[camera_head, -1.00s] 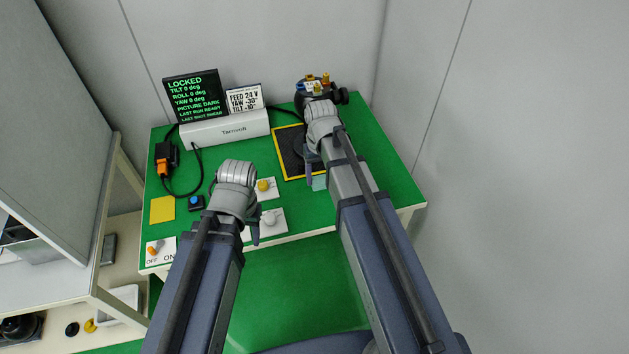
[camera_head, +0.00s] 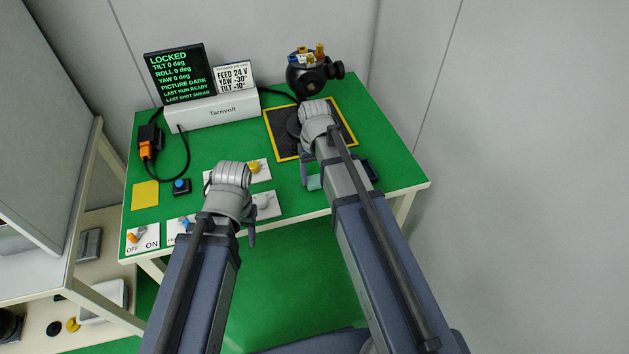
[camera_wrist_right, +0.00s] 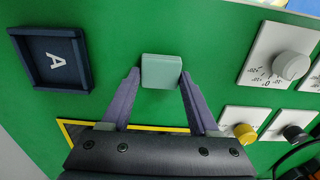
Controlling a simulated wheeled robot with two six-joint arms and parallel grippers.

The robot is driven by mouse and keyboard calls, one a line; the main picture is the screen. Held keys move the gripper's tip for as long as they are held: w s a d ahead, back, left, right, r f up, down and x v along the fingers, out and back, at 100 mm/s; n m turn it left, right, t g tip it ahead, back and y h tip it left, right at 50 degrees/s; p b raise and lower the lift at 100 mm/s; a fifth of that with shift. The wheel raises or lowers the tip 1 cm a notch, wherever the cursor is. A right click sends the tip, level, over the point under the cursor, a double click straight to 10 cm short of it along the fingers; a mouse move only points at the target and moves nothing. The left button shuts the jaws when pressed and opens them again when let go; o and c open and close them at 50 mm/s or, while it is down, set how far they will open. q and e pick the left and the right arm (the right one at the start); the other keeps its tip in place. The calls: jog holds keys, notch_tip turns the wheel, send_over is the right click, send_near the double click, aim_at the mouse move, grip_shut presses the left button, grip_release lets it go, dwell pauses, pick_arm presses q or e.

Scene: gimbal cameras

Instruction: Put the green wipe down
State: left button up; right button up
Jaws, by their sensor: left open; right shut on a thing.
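The green wipe (camera_head: 314,182) is a small pale-green square pad. In the right wrist view the wipe (camera_wrist_right: 161,71) sits between the two fingertips of my right gripper (camera_wrist_right: 161,80), which is shut on it. In the head view my right gripper (camera_head: 312,178) is over the green table's near right part, just in front of the yellow-edged black mat. I cannot tell whether the wipe touches the table. My left gripper (camera_head: 246,228) is open, near the control plates at the table's front; its fingers are partly hidden by its wrist.
A dark blue tray marked A (camera_wrist_right: 50,60) lies beside the wipe, partly behind my right arm in the head view (camera_head: 372,170). The black mat (camera_head: 345,125) lies farther back. A round camera head (camera_head: 310,78) stands behind it. Knob plates (camera_wrist_right: 280,62) are near my left gripper.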

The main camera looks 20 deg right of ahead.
aim_at(315, 178)
jog(key=shift+f, duration=0.15)
pick_arm(q)
jog(key=shift+f, duration=0.2)
pick_arm(e)
jog(key=o, duration=1.2)
pick_arm(q)
jog(key=shift+r, duration=0.1)
pick_arm(e)
notch_tip(315, 178, up, 12)
jog(key=p, duration=1.2)
pick_arm(q)
notch_tip(315, 178, up, 12)
pick_arm(e)
jog(key=s+a+n, duration=0.1)
jog(key=s+a, duration=0.2)
jog(key=s, duration=0.2)
jog(key=s+a+n, duration=0.1)
jog(key=s+a, duration=0.3)
jog(key=s+a+n+h, duration=0.1)
jog(key=s+a, duration=0.2)
jog(key=s, duration=0.2)
jog(key=shift+s+a+r, duration=0.2)
jog(key=shift+s+a, duration=0.05)
jog(key=shift+s, duration=0.1)
pick_arm(q)
jog(key=shift+o, duration=0.3)
